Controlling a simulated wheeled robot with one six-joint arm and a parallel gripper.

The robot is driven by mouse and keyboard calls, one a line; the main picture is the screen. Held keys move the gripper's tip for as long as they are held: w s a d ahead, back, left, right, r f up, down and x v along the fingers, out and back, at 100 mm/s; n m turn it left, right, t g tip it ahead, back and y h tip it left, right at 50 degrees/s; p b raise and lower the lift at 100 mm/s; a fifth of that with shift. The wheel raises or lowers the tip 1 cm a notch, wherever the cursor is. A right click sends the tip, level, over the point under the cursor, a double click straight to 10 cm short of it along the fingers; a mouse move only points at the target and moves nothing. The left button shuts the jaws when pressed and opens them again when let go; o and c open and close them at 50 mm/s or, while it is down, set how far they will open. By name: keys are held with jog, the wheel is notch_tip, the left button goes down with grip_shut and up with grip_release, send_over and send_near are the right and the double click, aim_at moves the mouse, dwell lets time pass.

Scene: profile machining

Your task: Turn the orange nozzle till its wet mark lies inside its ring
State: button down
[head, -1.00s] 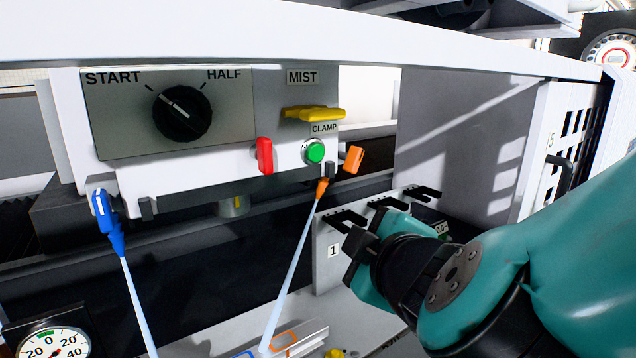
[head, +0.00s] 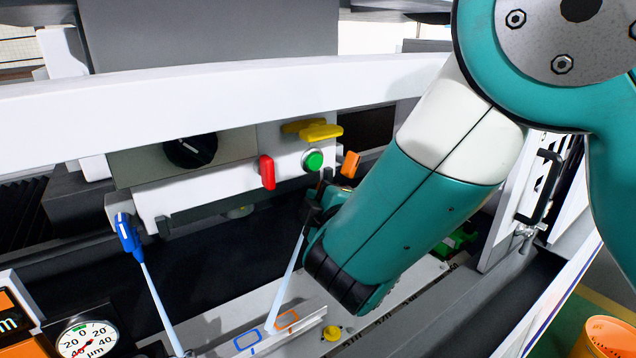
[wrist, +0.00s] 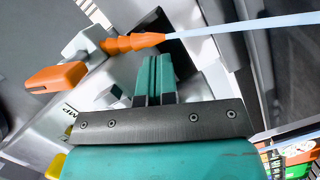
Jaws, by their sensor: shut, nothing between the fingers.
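The orange nozzle (wrist: 132,42) points right in the wrist view, with a pale jet leaving its tip. Its orange lever (head: 350,163) shows right of the green button in the head view and at the left of the wrist view. My arm hides most of the nozzle in the head view. The jet comes down just left of the orange ring (head: 288,320), between it and the blue ring (head: 248,340); the wet mark itself is not clear. My gripper (wrist: 153,60) is shut and empty, its fingertips close beside the nozzle. I cannot tell whether they touch.
The blue nozzle (head: 128,238) with its own jet is at the left. A red lever (head: 267,172), a green button (head: 313,160) and yellow handles (head: 320,131) sit close by on the panel. A white rail (head: 220,92) crosses above them.

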jog(key=shift+w+d+f, duration=0.15)
jog(key=shift+w, duration=0.2)
jog(key=shift+f, duration=0.1)
